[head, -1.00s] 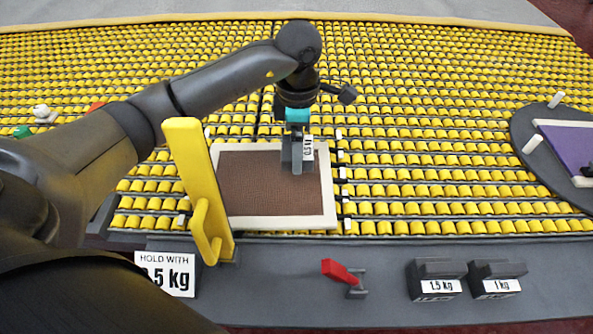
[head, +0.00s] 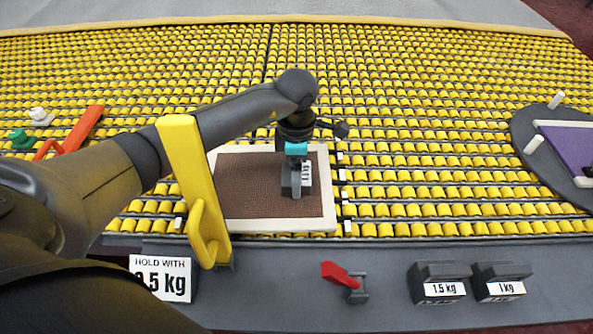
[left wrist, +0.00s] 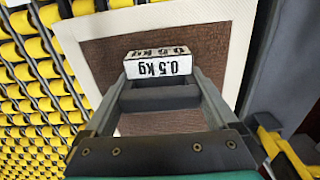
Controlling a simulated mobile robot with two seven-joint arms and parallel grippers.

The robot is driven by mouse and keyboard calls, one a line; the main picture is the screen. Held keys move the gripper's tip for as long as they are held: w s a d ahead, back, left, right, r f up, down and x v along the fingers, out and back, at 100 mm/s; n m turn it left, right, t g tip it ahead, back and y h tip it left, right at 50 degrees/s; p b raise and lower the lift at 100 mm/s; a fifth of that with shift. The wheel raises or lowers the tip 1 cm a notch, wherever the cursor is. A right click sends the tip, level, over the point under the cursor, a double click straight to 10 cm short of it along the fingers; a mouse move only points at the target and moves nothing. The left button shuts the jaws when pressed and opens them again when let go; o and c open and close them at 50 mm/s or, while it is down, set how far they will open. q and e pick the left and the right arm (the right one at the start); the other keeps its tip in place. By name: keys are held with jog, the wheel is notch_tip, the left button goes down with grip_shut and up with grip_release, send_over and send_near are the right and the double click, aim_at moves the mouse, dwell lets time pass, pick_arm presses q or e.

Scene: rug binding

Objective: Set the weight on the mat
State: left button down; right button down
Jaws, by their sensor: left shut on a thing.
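The mat (head: 250,207) is brown with a pale border and lies on the yellow rollers; it also shows in the left wrist view (left wrist: 208,60). My left gripper (head: 296,183) is over the right part of the mat, shut on a dark weight. The weight's white 0.5 kg label (left wrist: 158,66) faces up in the left wrist view, between the two fingers. I cannot tell whether the weight touches the mat. My right gripper is not in view.
A yellow post with a hook (head: 195,180) stands left of the mat. On the front ledge are a red lever (head: 340,274), a 1.5 kg weight (head: 441,283) and a 1 kg weight (head: 499,281). A purple piece (head: 568,146) lies on a dark round plate at the right.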

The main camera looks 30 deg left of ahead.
pick_arm(q)
jog(key=shift+c, duration=0.2)
grip_release()
jog(key=shift+f, duration=0.1)
jog(key=shift+o, duration=0.2)
notch_tip(320, 180, up, 12)
jog(key=shift+f+p, duration=0.15)
jog(key=shift+p, duration=0.95)
jog(key=shift+r, duration=0.35)
